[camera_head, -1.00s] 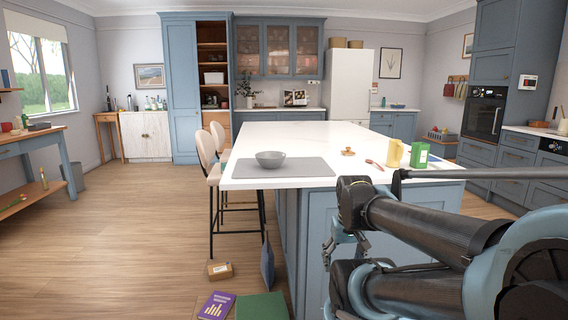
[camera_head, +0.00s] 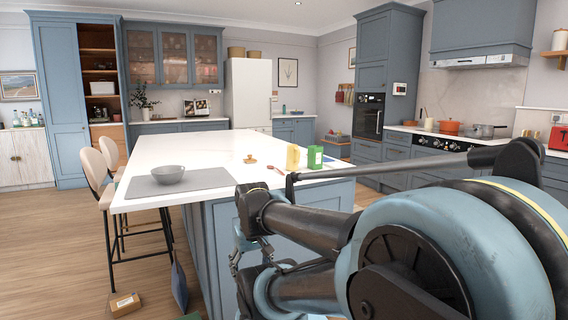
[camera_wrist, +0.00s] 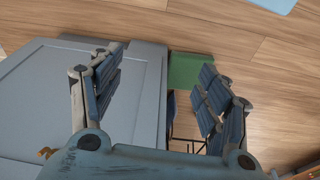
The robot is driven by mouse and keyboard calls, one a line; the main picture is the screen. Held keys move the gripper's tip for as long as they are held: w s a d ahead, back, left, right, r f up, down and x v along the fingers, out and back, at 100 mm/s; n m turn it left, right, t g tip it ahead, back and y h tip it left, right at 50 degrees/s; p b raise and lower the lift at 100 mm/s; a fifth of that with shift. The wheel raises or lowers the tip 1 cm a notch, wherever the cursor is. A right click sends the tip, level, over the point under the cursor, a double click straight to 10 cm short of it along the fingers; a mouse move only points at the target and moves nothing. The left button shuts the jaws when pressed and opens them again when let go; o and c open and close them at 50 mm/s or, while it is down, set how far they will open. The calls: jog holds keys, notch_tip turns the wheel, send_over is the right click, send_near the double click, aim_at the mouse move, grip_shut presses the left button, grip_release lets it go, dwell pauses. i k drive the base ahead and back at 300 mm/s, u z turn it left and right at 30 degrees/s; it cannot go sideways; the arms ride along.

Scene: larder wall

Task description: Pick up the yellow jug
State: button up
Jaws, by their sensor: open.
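The yellow jug (camera_head: 293,157) stands upright on the white island worktop, near its right front part, next to a green box (camera_head: 315,157). My gripper (camera_head: 240,255) is low beside the island's front panel, below the worktop and in front of the jug, partly hidden by my arm. In the wrist view my gripper (camera_wrist: 160,95) has its two fingers wide apart with nothing between them. It faces down past the blue cabinet panel (camera_wrist: 80,95) to the floor. The jug does not show in the wrist view.
A grey bowl (camera_head: 170,174) sits on a grey mat (camera_head: 205,179) at the worktop's left. A small brown object (camera_head: 250,160) and a red-handled item (camera_head: 275,169) lie left of the jug. Stools (camera_head: 98,180) line the left side. A cardboard box (camera_head: 125,303) is on the floor.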

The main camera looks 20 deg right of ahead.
aim_at(293, 156)
jog(key=k, duration=0.5)
jog(key=z, duration=2.3)
jog(key=i, duration=0.35)
jog(key=u, duration=1.3)
